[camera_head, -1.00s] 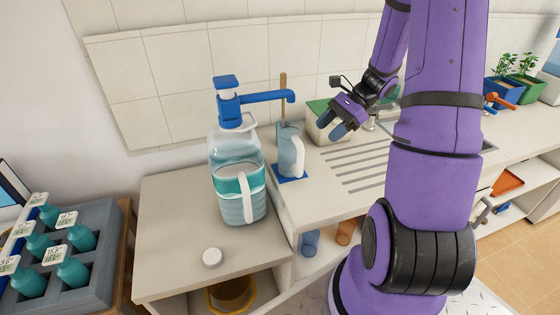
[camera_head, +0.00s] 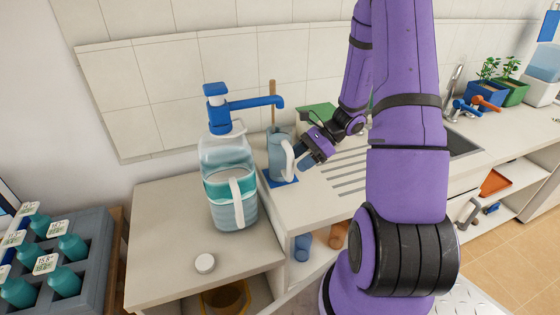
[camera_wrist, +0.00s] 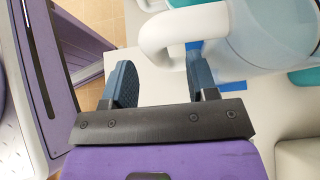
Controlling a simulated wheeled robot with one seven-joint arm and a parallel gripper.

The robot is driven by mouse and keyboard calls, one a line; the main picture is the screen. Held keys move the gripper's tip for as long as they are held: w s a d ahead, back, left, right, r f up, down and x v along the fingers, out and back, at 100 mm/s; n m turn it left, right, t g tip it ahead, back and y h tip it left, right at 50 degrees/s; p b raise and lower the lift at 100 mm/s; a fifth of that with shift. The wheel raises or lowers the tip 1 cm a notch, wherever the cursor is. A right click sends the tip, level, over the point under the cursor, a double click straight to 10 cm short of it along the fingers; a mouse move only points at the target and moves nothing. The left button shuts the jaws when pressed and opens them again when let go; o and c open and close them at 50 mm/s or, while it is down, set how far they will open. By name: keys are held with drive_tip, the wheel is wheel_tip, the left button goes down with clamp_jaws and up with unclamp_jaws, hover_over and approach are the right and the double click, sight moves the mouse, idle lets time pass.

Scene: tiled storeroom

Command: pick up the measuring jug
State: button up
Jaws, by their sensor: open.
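The measuring jug (camera_head: 277,158) is a translucent blue-grey vessel with a white handle on its right side. It stands upright on a blue mat (camera_head: 284,183) on the counter. In the wrist view its body (camera_wrist: 275,30) is at the upper right and its white handle (camera_wrist: 165,32) curves across the top. My gripper (camera_head: 303,157) is right of the jug, close to the handle. Its two blue fingers are apart and empty in the wrist view (camera_wrist: 160,62). The handle is at the fingertips; I cannot tell whether it touches them.
A large water bottle (camera_head: 228,180) with a blue pump (camera_head: 221,107) stands left of the jug, its spout reaching over it. A wooden stick (camera_head: 273,100) rises at the jug. A green-topped box (camera_head: 316,115) is behind my gripper. A white cap (camera_head: 205,263) lies in front.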

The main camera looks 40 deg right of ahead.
sight(290, 179)
drive_tip(key=shift+x, duration=1.85)
drive_tip(key=shift+r, duration=0.1)
clamp_jaws()
